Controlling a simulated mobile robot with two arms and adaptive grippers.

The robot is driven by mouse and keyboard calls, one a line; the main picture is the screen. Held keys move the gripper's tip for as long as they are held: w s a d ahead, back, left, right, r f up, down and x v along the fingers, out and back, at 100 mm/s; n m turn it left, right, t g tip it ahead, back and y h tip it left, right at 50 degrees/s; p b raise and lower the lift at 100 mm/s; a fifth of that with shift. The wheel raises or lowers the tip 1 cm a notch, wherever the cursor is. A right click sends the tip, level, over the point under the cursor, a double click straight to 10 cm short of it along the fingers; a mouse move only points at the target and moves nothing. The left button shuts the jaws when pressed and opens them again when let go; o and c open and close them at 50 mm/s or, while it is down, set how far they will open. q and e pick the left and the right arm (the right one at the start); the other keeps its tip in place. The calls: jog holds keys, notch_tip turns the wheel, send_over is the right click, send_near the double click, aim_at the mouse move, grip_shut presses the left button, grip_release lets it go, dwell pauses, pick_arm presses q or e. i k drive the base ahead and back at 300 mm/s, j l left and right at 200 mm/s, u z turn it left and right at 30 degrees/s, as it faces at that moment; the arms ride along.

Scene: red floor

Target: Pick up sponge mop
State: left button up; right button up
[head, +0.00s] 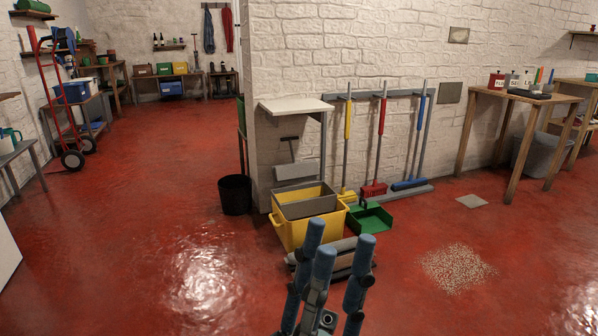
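Several long-handled cleaning tools stand upright against the white brick wall, held by a grey rack (385,94). One has a yellow grip and yellow head (347,196), one is red with a red head (374,189), and one is blue with a wide blue head (409,184). I cannot tell for sure which is the sponge mop. My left gripper (338,245) is at the bottom centre, its blue-tipped fingers pointing up and spread apart. It is open and empty, well in front of the tools and not touching them. My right gripper is out of view.
A yellow mop bucket (290,236) with a grey wringer, a green dustpan (370,219) and a black bin (235,194) stand near the tools. Spilled grains (455,269) lie right of my gripper. A wooden table (524,97) stands right; red floor is open at left.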

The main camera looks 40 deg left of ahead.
aim_at(350, 196)
jog(key=u, duration=1.1)
jog(key=i+l+u, duration=0.3)
jog(key=u, duration=0.15)
jog(key=i+l+u, duration=0.45)
jog(key=i+l, duration=0.2)
jog(key=l, duration=0.2)
jog(key=i+l+u, duration=0.1)
jog(key=l, duration=0.3)
jog(key=i+l, duration=0.3)
jog(key=i+l+u, duration=0.1)
jog(key=l, duration=0.4)
jog(key=i+l, duration=0.25)
jog(key=l, duration=0.15)
jog(key=i+l+u, duration=0.1)
jog(key=l, duration=0.35)
jog(key=i+l, duration=0.2)
jog(key=l, duration=0.2)
jog(key=i+l+u, duration=0.1)
jog(key=l, duration=0.35)
jog(key=i, duration=0.05)
